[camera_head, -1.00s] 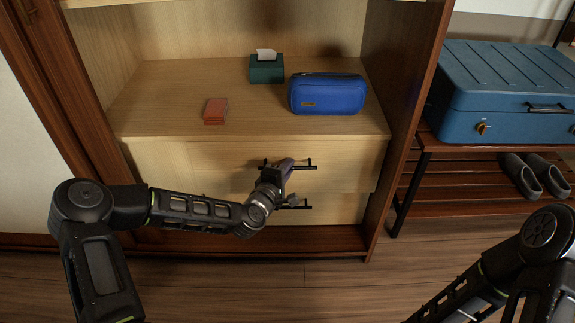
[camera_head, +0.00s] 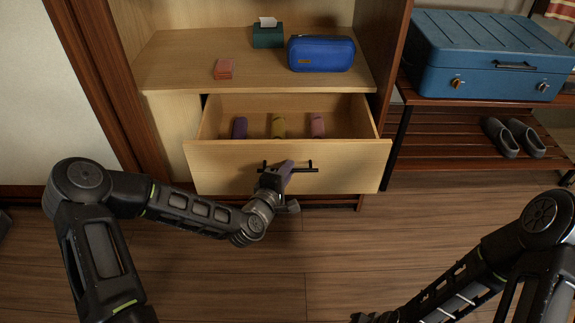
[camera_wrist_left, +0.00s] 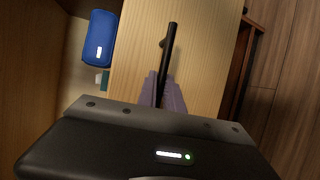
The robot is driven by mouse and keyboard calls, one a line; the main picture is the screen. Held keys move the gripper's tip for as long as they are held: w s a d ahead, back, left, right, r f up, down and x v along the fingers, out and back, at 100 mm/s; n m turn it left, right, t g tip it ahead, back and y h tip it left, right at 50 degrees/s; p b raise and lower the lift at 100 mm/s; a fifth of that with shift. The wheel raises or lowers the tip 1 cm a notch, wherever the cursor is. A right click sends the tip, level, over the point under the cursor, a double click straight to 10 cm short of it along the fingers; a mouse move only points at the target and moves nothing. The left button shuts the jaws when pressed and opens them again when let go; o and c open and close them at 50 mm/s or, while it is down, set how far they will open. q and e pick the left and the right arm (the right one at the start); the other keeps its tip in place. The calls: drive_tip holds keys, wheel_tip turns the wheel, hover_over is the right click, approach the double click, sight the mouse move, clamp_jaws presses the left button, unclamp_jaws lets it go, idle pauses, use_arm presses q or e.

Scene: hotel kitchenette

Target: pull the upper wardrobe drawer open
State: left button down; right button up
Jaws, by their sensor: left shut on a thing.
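The upper wardrobe drawer (camera_head: 225,168) is pulled well out and shows its open interior. Its black bar handle (camera_head: 307,169) is on the light wood front. My left gripper (camera_head: 286,170) is shut on this handle. In the left wrist view, the purple fingers (camera_wrist_left: 165,90) close around the lower part of the black handle (camera_wrist_left: 173,42). My right arm enters at the lower right. Only a dark piece of its end (camera_head: 370,317) shows at the bottom edge, so its jaws cannot be made out.
Several rolled items, including a yellow one (camera_head: 278,126), lie in the drawer. A blue pouch (camera_head: 321,54), a green tissue box (camera_head: 268,36) and a reddish object (camera_head: 223,69) rest on the shelf above. The floor in front is clear.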

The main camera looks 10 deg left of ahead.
use_arm(q)
drive_tip(key=shift+s+d, duration=0.2)
drive_tip(key=shift+s, duration=0.6)
use_arm(e)
drive_tip(key=shift+s+d, duration=0.1)
drive_tip(key=shift+s, duration=0.4)
use_arm(q)
drive_tip(key=c, duration=1.8)
unclamp_jaws()
drive_tip(key=shift+o, duration=0.2)
